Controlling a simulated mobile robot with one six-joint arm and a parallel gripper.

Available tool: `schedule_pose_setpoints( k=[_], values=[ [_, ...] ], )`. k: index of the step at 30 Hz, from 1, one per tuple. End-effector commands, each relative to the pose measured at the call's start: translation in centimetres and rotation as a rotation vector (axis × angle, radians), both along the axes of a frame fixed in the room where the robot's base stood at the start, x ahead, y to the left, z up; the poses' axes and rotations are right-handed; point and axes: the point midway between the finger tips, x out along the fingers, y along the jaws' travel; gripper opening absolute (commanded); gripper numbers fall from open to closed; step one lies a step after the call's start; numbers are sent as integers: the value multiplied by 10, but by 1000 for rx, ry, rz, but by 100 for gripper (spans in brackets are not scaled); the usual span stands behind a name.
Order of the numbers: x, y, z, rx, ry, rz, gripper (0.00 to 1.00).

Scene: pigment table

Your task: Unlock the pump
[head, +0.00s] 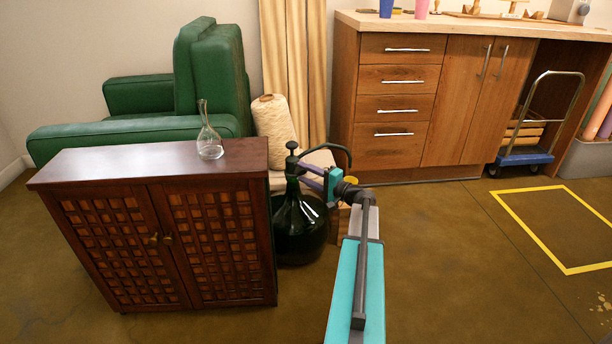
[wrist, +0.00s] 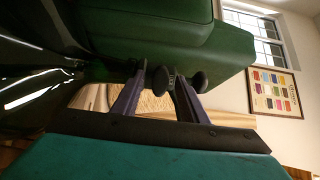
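The pump has a dark round knob (head: 292,146) on a thin stem above a dark glass demijohn (head: 298,228), with a black curved spout at its right. My gripper (head: 305,174) is at the pump's neck from the right, with the spout above and behind it. In the wrist view its two fingers (wrist: 158,85) stand apart. Two dark round parts, probably a pump collar (wrist: 160,80) and the pump knob (wrist: 200,83), show at and beside the fingertips. I cannot tell whether the fingers touch them. The lock itself is not clear to see.
A brown cabinet (head: 130,172) bearing a glass flask (head: 209,138) stands close left of the demijohn. A green armchair (head: 215,75) and a cone of cream yarn (head: 272,130) are behind. Wooden drawers (head: 392,145) stand at the back. Floor to the right is clear.

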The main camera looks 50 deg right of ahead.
Motion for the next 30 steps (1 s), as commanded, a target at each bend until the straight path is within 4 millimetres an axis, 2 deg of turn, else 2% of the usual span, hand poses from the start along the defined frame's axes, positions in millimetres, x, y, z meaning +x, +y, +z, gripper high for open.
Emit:
schedule_pose_setpoints(
  k=[5, 12, 14, 23, 30],
  values=[
    [0, 0, 0, 0, 0, 0, 40],
    [0, 1, 0, 0, 0, 1, 1],
    [2, -6, 0, 0, 0, 2, 0],
    [1, 1, 1, 33, -5, 0, 0],
    [2, 2, 1, 136, -23, 2, 0]
  ],
)
